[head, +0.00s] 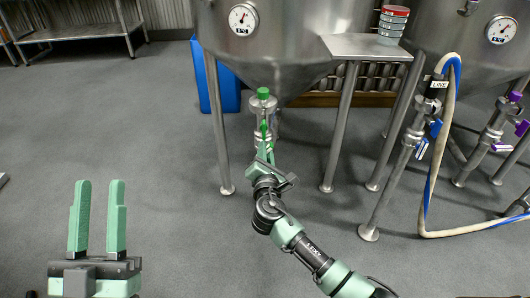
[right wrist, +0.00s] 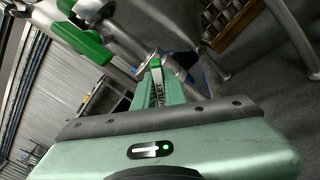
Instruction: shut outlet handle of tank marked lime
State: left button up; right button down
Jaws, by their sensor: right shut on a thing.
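Steel tank (head: 285,45) stands at upper middle on legs, with a bottom pipe that has green fittings. A green part (head: 263,93) sits on top of that pipe; a green handle also shows in the right wrist view (right wrist: 90,45). My right gripper (head: 265,148) reaches the lower valve. In the right wrist view its fingers (right wrist: 157,72) are closed around a handle labelled OUTLET (right wrist: 157,95), with a green end. The fingers hide most of this handle in the head view. My left gripper (head: 99,187) is open and empty at lower left.
A second tank (head: 470,35) with purple-handled valves (head: 501,147) stands at right. A post with blue handles (head: 421,148), a LINE tag (head: 439,84) and a hose (head: 447,150) stands between. Tank legs (head: 217,130) flank my right arm.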

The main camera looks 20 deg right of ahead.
pick_arm(q)
jog(key=shift+s+r+t, duration=0.4)
jog(key=shift+s+r, duration=0.05)
jog(key=shift+r, duration=0.1)
pick_arm(e)
jog(key=shift+f+m, duration=0.1)
jog(key=shift+m, duration=0.3)
jog(key=c, duration=1.5)
grip_release()
